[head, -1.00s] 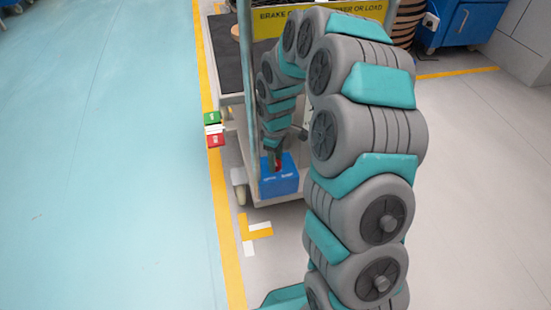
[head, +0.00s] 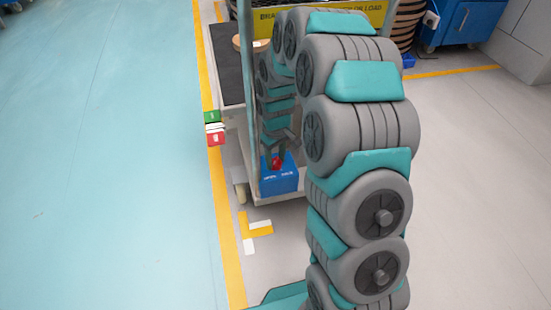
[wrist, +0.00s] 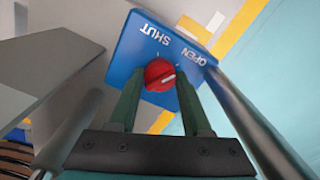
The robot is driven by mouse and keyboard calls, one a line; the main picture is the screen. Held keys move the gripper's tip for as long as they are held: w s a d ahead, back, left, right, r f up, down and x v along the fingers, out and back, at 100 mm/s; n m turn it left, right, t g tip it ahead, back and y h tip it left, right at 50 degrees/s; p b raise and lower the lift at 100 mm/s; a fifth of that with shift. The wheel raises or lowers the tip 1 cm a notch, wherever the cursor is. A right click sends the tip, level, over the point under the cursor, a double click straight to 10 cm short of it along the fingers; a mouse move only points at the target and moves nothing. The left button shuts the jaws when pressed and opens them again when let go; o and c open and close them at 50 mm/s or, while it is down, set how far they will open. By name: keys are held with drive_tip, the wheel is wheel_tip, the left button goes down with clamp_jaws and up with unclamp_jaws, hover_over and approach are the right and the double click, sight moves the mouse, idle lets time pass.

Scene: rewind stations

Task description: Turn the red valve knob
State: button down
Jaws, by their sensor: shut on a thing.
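The red valve knob (wrist: 159,74) is round with a pale pointer mark and sits on a blue box (wrist: 140,45) lettered SHUT and OPEN. The lettering looks upside down in the wrist view. The pale mark slants towards the right, the OPEN side. My gripper (wrist: 159,80) is shut on the knob, with one dark green finger on each side of it. In the head view the knob (head: 277,163) shows small under my gripper (head: 278,150), on top of the blue box (head: 280,182).
The box stands on the low deck of a trolley (head: 275,202) with an upright post (head: 246,70) close to my arm. A yellow sign (head: 365,14) hangs behind. Grey posts flank my gripper in the wrist view. The floor at left is clear.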

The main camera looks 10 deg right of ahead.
sight(276, 160)
drive_tip(key=shift+c, duration=1.7)
unclamp_jaws()
wheel_tip(276, 160, up, 8)
drive_tip(key=shift+f+p, duration=0.1)
drive_tip(key=shift+p, duration=0.2)
